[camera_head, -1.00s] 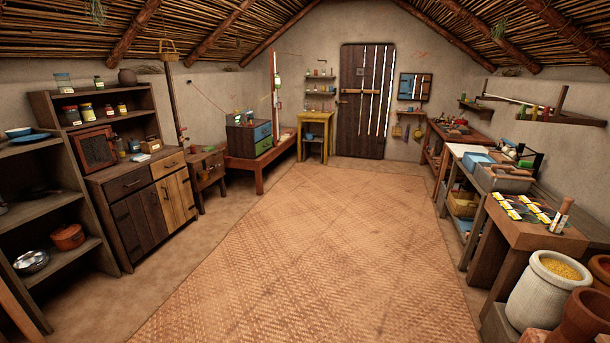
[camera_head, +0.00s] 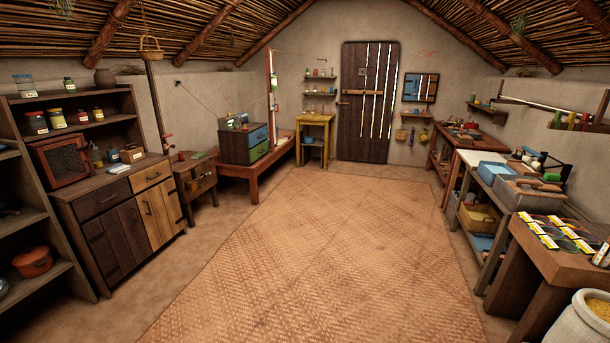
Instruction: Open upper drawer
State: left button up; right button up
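A small dark chest (camera_head: 234,148) stands on a low reddish wooden bench by the left wall, toward the far end. Its blue upper drawer (camera_head: 258,137) sits above a green lower drawer (camera_head: 259,151). Both drawers look shut. Small items lie on top of the chest, too small to make out. Neither of my grippers shows in the head view.
A wide woven mat (camera_head: 300,240) covers the clear middle floor. At left stand a cabinet (camera_head: 120,225) and a small side table (camera_head: 196,183). A yellow table (camera_head: 315,122) stands beside the door (camera_head: 366,110). Worktables (camera_head: 560,262) line the right side.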

aim_at(258, 135)
jog(key=i+l, duration=0.1)
jog(key=i, duration=6.45)
jog(key=j, duration=0.1)
